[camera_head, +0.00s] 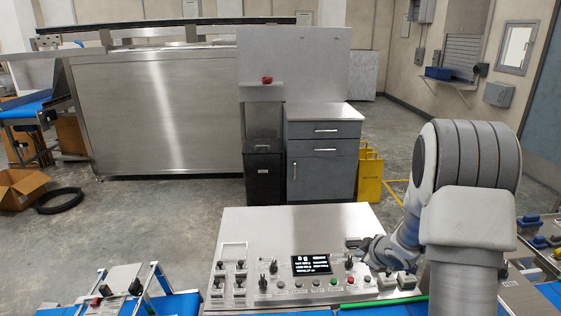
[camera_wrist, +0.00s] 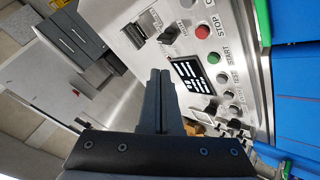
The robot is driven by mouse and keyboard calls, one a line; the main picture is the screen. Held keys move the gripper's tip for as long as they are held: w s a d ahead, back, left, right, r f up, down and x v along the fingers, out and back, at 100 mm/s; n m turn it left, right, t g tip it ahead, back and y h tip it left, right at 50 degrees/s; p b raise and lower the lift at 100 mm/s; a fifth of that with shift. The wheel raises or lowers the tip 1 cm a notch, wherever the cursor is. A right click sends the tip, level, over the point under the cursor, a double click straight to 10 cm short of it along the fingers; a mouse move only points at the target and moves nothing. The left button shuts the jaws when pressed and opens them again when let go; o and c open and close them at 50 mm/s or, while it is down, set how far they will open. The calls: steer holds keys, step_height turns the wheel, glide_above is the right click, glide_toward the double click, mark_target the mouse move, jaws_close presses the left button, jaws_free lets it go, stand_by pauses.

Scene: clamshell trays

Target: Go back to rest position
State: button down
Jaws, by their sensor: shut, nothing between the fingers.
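My gripper (camera_wrist: 158,78) is shut and empty in the wrist view, its two dark fingers pressed together in front of the control panel. In the head view my gripper (camera_head: 352,244) is small and sits over the right part of the panel, with my arm coming in from the right. The metal control panel (camera_head: 290,225) has a black display (camera_head: 311,263), knobs and a row of buttons. In the wrist view the red STOP button (camera_wrist: 202,32) and the green START button (camera_wrist: 214,57) lie to the right of the fingers. I cannot tell whether the fingertips touch the panel.
Blue conveyor belts (camera_head: 180,304) lie left and right of the panel. A grey cabinet (camera_head: 322,160), a black bin (camera_head: 264,175) and a yellow stand (camera_head: 369,177) are behind it. A cardboard box (camera_head: 20,188) is on the floor at left. Open floor lies between.

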steer(key=s+a+r+m+h, duration=0.1)
steer(key=s+r+m+h, duration=0.15)
steer(key=s+r, duration=0.45)
steer(key=s+a+r+m+h, duration=0.15)
steer(key=s+r+m, duration=0.25)
steer(key=r, duration=0.7)
steer(key=s+a+r+m+g+y, duration=0.1)
steer(key=s+a, duration=0.4)
steer(key=s, duration=0.6)
steer(key=s+a+r+m+g+y, duration=0.1)
steer(key=s+a, duration=0.4)
steer(key=s, duration=0.6)
step_height(320, 180, up, 2)
steer(key=shift+a+m+g+y, duration=0.25)
steer(key=shift+m+g+y, duration=0.15)
steer(key=shift+m+g, duration=0.55)
steer(key=shift+s, duration=0.2)
